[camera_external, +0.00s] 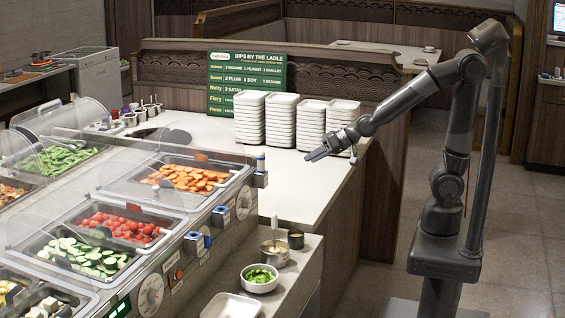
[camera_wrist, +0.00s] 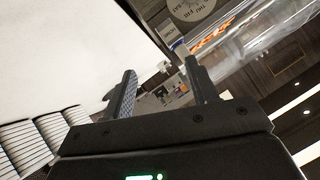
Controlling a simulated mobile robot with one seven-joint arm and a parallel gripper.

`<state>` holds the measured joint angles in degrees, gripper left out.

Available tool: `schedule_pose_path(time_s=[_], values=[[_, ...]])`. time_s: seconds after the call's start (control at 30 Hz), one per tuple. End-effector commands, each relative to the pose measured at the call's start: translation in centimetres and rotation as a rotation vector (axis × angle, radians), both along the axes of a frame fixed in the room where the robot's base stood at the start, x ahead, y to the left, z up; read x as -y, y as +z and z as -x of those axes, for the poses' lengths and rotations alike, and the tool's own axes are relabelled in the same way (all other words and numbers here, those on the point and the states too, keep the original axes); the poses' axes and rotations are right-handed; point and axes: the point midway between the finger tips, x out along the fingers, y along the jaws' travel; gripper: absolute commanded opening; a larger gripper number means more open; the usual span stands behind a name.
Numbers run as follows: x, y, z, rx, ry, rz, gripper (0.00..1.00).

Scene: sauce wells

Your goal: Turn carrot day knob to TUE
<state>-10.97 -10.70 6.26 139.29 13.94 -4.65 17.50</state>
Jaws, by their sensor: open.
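The carrot pan (camera_external: 185,178) holds orange slices under a clear guard in the external view. A round pale dial (camera_external: 243,202), which looks like the carrot day knob, sits on the counter front below it. Its set day is too small to read. In the wrist view a round grey dial with day lettering (camera_wrist: 190,8) is cut off by the top edge, near orange carrots (camera_wrist: 212,42). My gripper (camera_external: 322,150) is open and empty over the white counter, to the right of the dial and apart from it. Its two fingers (camera_wrist: 160,68) show spread in the wrist view.
Stacks of white trays (camera_external: 265,120) stand behind my gripper, before a green menu board (camera_external: 228,84). A second dial (camera_external: 150,296) is nearer the front. A bowl of greens (camera_external: 259,279) and a metal pot (camera_external: 275,253) stand on the lower ledge.

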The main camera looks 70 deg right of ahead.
Motion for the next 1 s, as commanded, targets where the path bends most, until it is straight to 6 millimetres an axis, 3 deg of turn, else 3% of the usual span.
schedule_pose_path(time_s=[0.2,0.43,0.73,1.0], values=[[-4.8,-3.2,-4.2,0.110,-0.066,-0.155,0.53],[-8.9,-6.8,-6.7,0.234,-0.152,-0.314,0.53],[-12.5,-11.9,-6.7,0.398,-0.258,-0.482,0.53],[-13.5,-14.0,-5.7,0.489,-0.301,-0.549,0.53]])
